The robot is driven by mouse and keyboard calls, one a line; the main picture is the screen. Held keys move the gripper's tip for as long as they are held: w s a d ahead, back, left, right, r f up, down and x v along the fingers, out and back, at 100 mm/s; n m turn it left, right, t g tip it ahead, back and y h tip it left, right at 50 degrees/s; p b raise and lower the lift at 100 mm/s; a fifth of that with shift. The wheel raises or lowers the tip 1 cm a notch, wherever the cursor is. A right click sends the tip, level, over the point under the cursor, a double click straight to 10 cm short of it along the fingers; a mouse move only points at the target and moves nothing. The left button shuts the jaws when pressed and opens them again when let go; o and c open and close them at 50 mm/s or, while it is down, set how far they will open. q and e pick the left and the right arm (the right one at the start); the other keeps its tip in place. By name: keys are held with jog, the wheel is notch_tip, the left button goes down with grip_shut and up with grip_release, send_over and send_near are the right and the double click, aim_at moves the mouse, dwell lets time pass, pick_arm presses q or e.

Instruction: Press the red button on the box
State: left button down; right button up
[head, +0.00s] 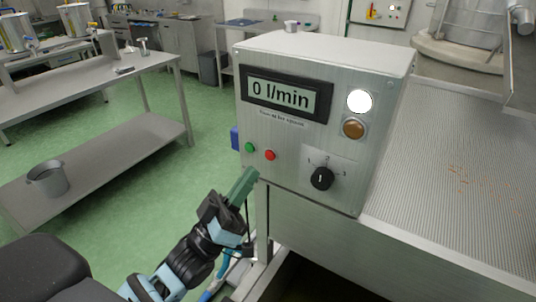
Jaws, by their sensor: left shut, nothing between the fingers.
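A grey metal control box (290,185) stands in the centre of the head view. Its red button (270,155) is on the lower left of the front face, just right of a green button (249,147). My left gripper (246,178) has green fingers, shut and empty. Its tips appear just below and left of the red button; whether they touch the box face I cannot tell. The display (288,95) reads "0 l/min". A white lamp (359,101) looks lit, above a brown-orange one (353,128). A black rotary knob (321,178) is at the lower right. My right gripper is not in view.
A ribbed metal surface (455,150) extends right of the box. A steel table (90,80) with a lower shelf stands at the left, with a grey bucket (48,179) on that shelf. Green floor (135,205) lies between.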

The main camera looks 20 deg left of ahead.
pick_arm(q)
jog(key=shift+s+a, duration=0.15)
jog(key=shift+s, duration=0.8)
